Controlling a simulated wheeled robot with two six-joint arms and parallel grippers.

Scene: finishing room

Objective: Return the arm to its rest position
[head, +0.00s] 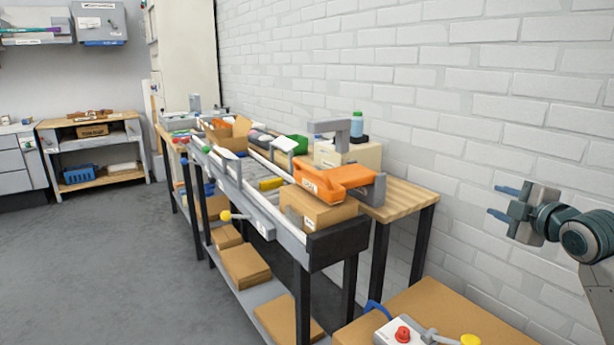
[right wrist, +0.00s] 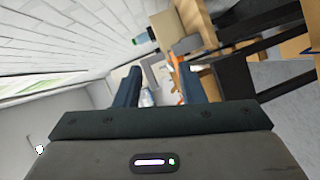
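My right gripper (head: 502,202) shows at the right of the head view, raised in front of the white brick wall. Its two blue fingers stand apart with nothing between them. In the right wrist view the fingers of the same gripper (right wrist: 158,85) are also spread, and the space between them is empty. The gripper touches nothing. My left gripper is in neither view.
A control box with a red button (head: 403,334) sits at the bottom. Open grey floor (head: 110,250) lies left.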

